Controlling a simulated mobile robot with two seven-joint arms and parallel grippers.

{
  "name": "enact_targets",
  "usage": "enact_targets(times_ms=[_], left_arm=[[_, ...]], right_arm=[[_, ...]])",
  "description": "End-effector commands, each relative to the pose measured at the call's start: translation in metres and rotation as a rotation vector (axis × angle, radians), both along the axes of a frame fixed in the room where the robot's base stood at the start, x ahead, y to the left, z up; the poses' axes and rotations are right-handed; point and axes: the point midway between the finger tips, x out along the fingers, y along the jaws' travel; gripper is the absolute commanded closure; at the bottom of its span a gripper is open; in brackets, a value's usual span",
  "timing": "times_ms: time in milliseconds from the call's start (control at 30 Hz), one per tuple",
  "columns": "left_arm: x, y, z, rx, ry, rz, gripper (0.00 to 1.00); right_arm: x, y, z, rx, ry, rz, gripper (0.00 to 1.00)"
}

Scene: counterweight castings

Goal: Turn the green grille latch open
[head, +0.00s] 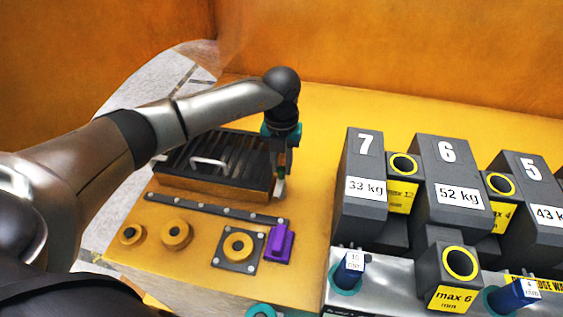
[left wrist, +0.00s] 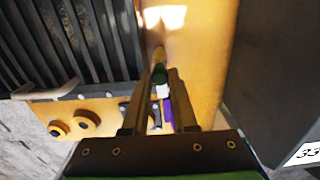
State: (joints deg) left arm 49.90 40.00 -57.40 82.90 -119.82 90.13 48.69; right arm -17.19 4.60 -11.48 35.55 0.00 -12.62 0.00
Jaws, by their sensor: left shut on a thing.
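The dark slatted grille (head: 225,160) lies on the yellow surface, with a light metal handle (head: 210,165) on its front part; its slats also show at the upper left of the left wrist view (left wrist: 75,45). My left gripper (head: 281,180) points down at the grille's right edge. In the left wrist view its fingers (left wrist: 160,85) are closed around a small green latch (left wrist: 159,74). A small white part shows just below the green. The fingers hide most of the latch, so its exact angle cannot be told. My right gripper is not in view.
A dark strip (head: 215,207), round yellow knobs (head: 177,234) and a purple block (head: 281,243) lie in front of the grille. Grey numbered weights (head: 365,180) stand close on the right. Yellow surface behind the grille is clear.

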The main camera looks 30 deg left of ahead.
Motion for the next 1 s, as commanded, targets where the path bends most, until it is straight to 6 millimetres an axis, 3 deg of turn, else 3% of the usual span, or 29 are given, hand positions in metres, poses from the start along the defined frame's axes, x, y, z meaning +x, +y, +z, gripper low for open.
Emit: enact_targets(times_ms=[467, 500, 700, 767, 1000], left_arm=[[0.0008, 0.0003, 0.001, 0.0, -0.002, 0.017, 1.0], [0.0008, 0.0003, 0.001, 0.0, -0.003, 0.017, 0.73], [0.0006, 0.0002, 0.0006, 0.001, -0.002, 0.016, 0.5], [0.0005, 0.0002, 0.0005, 0.0, -0.001, 0.016, 0.44], [0.0003, 0.0002, 0.0005, 0.0, -0.001, 0.015, 0.44]], right_arm=[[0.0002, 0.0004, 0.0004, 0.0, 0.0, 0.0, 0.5], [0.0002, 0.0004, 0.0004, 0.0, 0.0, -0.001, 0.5], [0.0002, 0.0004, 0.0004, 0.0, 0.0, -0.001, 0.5], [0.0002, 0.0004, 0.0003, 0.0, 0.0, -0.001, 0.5], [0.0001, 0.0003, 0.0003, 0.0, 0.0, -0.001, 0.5]])
